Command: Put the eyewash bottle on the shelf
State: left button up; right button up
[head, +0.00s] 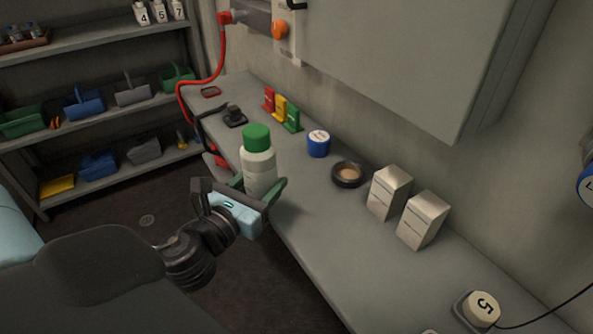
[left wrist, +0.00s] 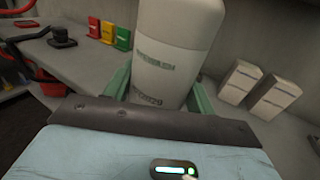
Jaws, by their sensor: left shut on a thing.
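The eyewash bottle (head: 259,165) is white with a green cap and is upright in the head view. My left gripper (head: 260,190) is shut on its lower body, with a green finger on each side. In the left wrist view the bottle (left wrist: 168,50) stands between the green fingers, its printed label partly readable and its cap out of the picture. Whether its base touches the bench is hidden by the gripper. A grey shelf unit (head: 100,112) with several levels stands at the far left. My right gripper is not in view.
A grey cabinet (head: 400,55) overhangs the bench. Bins (head: 85,102) occupy the shelf levels.

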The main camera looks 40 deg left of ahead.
pick_arm(q)
jog(key=w+a, duration=0.1)
jog(key=w, duration=0.3)
jog(key=w+a, duration=0.1)
jog(key=w, duration=0.2)
jog(key=w+a+f, duration=0.1)
jog(key=w, duration=0.3)
jog(key=shift+w+a, duration=0.1)
jog(key=shift+w, duration=0.25)
notch_tip(320, 180, down, 3)
jog(key=shift+w+f+b, duration=0.1)
jog(key=shift+f+b, duration=0.1)
jog(key=shift+b, duration=0.25)
jog(key=shift+f, duration=0.1)
jog(key=shift+f, duration=0.1)
jog(key=o, duration=1.2)
jog(key=shift+o, duration=0.2)
